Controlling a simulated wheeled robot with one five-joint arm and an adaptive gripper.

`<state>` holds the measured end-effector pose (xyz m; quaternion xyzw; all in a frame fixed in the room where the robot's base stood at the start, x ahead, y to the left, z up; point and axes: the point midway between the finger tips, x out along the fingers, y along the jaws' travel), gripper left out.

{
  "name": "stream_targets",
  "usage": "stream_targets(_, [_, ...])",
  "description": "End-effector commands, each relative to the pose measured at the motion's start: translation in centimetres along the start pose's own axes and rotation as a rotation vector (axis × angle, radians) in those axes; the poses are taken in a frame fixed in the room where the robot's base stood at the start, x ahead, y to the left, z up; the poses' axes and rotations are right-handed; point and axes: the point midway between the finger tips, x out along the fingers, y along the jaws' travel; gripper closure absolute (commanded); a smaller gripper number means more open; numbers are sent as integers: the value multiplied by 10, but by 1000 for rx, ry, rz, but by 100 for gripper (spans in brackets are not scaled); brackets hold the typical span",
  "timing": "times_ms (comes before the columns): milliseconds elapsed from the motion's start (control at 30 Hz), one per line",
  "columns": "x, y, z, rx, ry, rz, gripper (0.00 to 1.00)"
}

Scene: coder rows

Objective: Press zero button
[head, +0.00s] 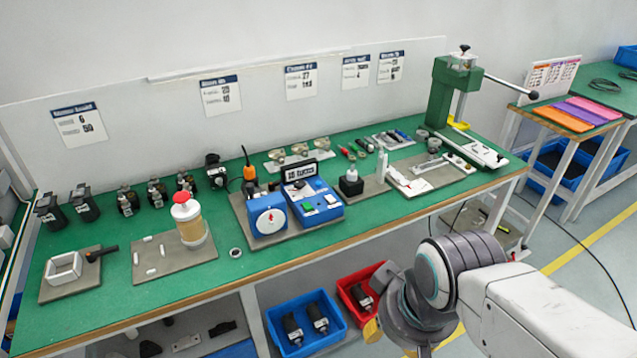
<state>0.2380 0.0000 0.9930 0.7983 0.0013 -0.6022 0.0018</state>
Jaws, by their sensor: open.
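A blue instrument stands mid-bench, with a round white dial (268,221) on its left part. Its right part (320,213) has a dark display (300,172) on top. A green button (308,206) and a pale button (331,199) show on its sloped front. The labels are too small to read, so I cannot tell which button is zero. My gripper (385,318) is low at the right, in front of the bench and well apart from the instrument. It is open; its fingers are only partly visible and I see nothing held.
A green press (455,92) stands at the right end. Blue (300,349) and red (347,310) bins sit below the front edge.

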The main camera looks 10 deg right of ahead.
Motion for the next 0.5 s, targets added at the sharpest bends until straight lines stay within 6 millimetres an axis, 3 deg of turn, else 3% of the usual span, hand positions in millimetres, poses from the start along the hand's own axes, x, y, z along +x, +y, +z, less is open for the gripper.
stream_targets(433, [0,0,0,0,0,0,99])
stream_targets(500, [0,0,0,0,0,0,100])
